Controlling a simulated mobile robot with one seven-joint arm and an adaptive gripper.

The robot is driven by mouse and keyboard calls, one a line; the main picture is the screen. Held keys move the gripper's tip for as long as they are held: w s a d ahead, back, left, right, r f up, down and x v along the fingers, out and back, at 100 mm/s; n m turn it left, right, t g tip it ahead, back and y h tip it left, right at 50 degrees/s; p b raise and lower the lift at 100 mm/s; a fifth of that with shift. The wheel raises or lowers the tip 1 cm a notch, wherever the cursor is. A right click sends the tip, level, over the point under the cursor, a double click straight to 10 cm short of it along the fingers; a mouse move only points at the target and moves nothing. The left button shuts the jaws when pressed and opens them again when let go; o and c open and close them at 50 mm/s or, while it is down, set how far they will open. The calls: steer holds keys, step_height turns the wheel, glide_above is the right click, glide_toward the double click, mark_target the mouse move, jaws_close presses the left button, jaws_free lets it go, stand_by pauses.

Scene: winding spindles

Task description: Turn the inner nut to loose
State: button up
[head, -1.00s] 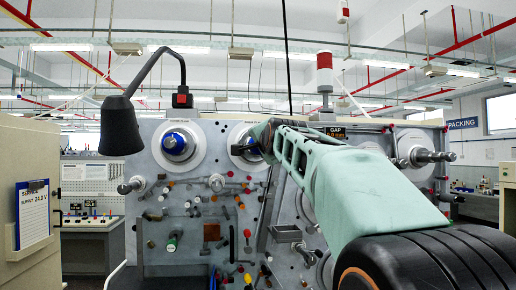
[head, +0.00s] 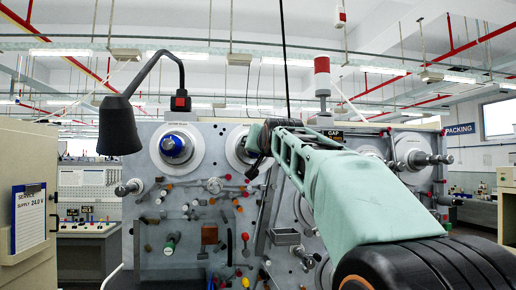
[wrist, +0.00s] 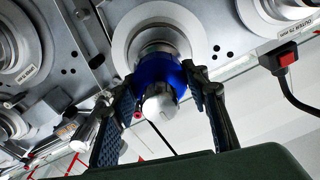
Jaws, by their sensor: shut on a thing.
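The inner nut (wrist: 155,70) is a blue collar on a metal spindle in the wrist view. A rounded silver end (wrist: 160,102) sticks out of it towards the camera, and a pale round disc (wrist: 119,42) lies behind it. My gripper (wrist: 168,92) has one finger on each side of the blue nut and is shut on it. In the head view my gripper (head: 254,143) is at the second spindle from the left, and its dark end hides the nut there. Another blue-ended spindle (head: 174,146) sits to its left.
A black lamp (head: 120,125) with a red switch box (head: 181,102) stands at the left of the grey panel. Several knobs and levers, including a green one (head: 171,242), stick out below the spindles. A grey box (head: 286,237) is mounted under my arm.

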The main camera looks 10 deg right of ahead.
steer(key=shift+n, duration=0.3)
stand_by(0.4)
steer(key=o, duration=1.2)
steer(key=shift+c, duration=0.2)
steer(key=shift+s, duration=0.1)
steer(key=s, duration=0.7)
steer(key=shift+s, duration=0.15)
